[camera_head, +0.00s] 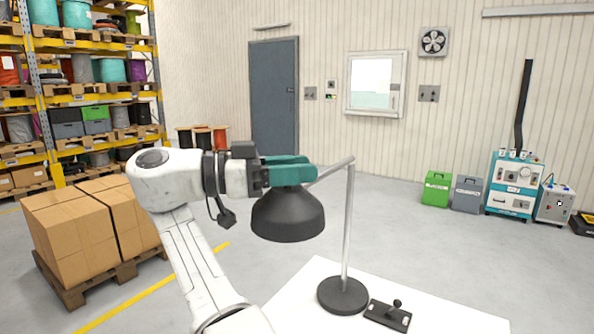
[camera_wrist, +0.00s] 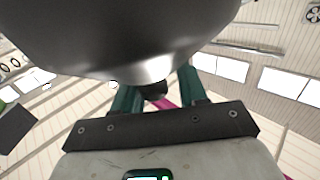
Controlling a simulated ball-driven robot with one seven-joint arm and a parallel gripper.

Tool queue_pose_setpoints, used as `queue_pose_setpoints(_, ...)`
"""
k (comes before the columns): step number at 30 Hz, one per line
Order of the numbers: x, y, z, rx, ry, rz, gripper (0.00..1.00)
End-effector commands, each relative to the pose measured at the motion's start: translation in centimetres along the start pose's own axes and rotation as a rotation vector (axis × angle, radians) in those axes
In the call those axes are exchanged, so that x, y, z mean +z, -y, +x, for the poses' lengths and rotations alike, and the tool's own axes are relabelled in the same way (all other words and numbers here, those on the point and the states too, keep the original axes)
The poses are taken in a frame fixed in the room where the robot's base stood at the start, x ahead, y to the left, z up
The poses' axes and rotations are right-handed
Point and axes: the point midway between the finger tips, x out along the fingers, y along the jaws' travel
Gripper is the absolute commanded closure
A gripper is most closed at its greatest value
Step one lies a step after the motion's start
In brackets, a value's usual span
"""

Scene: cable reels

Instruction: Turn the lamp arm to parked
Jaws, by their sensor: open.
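The lamp stands on a white table (camera_head: 440,318) in the head view. It has a round dark base (camera_head: 342,296), an upright grey pole (camera_head: 348,225), a slanting grey arm (camera_head: 332,170) and a dark bell-shaped shade (camera_head: 288,218). My gripper (camera_head: 306,172) is open, its teal fingers level with the shade's top. In the wrist view the shade (camera_wrist: 150,40) fills the top, and my gripper's fingers (camera_wrist: 158,88) stand on either side of a short dark stub (camera_wrist: 153,90). Whether they touch it I cannot tell. The join of arm and shade is hidden behind my fingers in the head view.
A small black plate with a knob (camera_head: 388,315) lies on the table by the lamp base. Boxes on a pallet (camera_head: 90,225) stand at left, before loaded racking (camera_head: 80,90). Cases (camera_head: 437,190) and a teal machine (camera_head: 513,185) stand at right. Open floor lies behind the table.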

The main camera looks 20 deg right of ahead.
Motion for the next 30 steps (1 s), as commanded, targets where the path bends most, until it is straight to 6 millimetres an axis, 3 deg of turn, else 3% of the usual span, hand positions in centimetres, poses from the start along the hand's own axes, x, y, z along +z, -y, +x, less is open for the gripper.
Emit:
queue_pose_setpoints(13,-0.7,0.0,0.1,0.005,0.002,0.0,0.5)
queue_pose_setpoints(19,-3.4,-0.1,-0.1,0.002,0.001,0.004,0.5)
queue_pose_setpoints(30,-8.5,-4.6,0.7,0.003,0.003,0.006,0.5)
